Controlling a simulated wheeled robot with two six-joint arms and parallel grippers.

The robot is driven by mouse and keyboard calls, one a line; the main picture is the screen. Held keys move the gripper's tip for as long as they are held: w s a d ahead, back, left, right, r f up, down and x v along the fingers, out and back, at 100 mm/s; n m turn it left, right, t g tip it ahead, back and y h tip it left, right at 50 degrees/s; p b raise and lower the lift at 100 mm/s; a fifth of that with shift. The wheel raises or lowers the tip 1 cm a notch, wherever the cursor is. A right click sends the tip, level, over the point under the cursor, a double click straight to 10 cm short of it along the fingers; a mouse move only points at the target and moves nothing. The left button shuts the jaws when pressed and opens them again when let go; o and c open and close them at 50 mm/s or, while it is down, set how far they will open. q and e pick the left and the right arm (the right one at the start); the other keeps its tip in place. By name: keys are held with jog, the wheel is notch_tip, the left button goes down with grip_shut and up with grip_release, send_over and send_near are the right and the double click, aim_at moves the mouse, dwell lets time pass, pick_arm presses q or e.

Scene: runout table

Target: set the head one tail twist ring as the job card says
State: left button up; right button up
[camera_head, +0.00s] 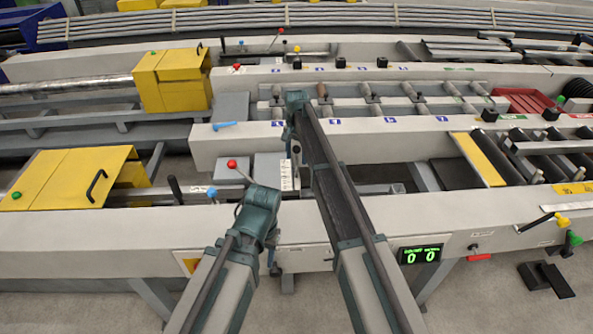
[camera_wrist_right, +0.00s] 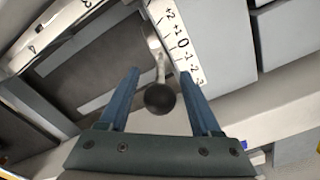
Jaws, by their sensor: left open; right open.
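A lever with a black ball knob (camera_wrist_right: 160,98) stands beside a white scale (camera_wrist_right: 182,43) marked from +2 down to -3 in my right wrist view. The lever's foot is near the upper part of the scale; I cannot tell the exact mark. My right gripper (camera_wrist_right: 159,76) is open, its blue fingers either side of the lever, not closed on it. I cannot make out a job card.
A red-knobbed lever (camera_head: 233,164) rises close to my left arm. Yellow covers (camera_head: 66,180) stand at the left, rollers (camera_head: 507,158) at the right. A black pedal (camera_head: 546,279) lies on the floor.

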aim_at(297, 177)
notch_tip(297, 177, down, 3)
jog(key=shift+f+b, duration=0.2)
jog(key=shift+b, duration=1)
pick_arm(q)
notch_tip(297, 177, down, 4)
jog(key=shift+r, duration=0.25)
pick_arm(e)
grip_shut()
jog(key=shift+s, duration=0.15)
